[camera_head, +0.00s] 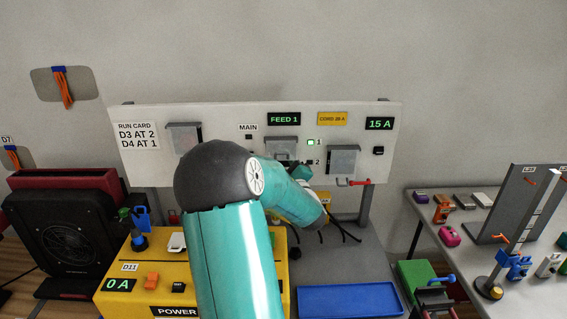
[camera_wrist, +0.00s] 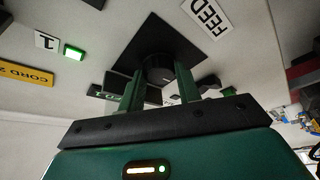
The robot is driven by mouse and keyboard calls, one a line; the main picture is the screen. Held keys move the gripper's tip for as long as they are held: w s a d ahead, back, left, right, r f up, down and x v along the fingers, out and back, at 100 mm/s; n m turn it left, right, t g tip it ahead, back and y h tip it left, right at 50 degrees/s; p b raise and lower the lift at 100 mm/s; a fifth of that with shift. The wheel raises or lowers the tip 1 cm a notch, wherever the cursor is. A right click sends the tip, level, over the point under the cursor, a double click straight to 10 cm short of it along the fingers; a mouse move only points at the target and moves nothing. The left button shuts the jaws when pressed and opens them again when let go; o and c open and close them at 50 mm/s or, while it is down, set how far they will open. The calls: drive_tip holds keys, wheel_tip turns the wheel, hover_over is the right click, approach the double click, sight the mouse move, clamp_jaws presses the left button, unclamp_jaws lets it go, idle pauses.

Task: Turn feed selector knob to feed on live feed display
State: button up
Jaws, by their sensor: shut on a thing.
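The feed selector knob (camera_wrist: 158,68) is a round black knob on a dark square plate (camera_wrist: 184,38) in the wrist view. My gripper (camera_wrist: 160,86) has its two green fingers on either side of the knob and is shut on it. A FEED label (camera_wrist: 205,14) is beside the plate. A lit green lamp (camera_wrist: 74,52) is next to the label 1. In the head view the display (camera_head: 284,119) reads FEED 1, and the lamp by 1 (camera_head: 311,142) is green while the one by 2 (camera_head: 309,162) is dark. My arm hides the knob there.
The white panel (camera_head: 220,112) carries grey covers and a 15 A display (camera_head: 380,124). A yellow power unit (camera_head: 140,300) reading 0 A stands below at left. A blue tray (camera_head: 350,300) lies at front right. A side table (camera_head: 450,238) holds small parts.

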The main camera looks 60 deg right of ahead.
drive_tip(key=o, duration=1)
drive_tip(key=shift+c, duration=0.2)
drive_tip(key=v, duration=1.4)
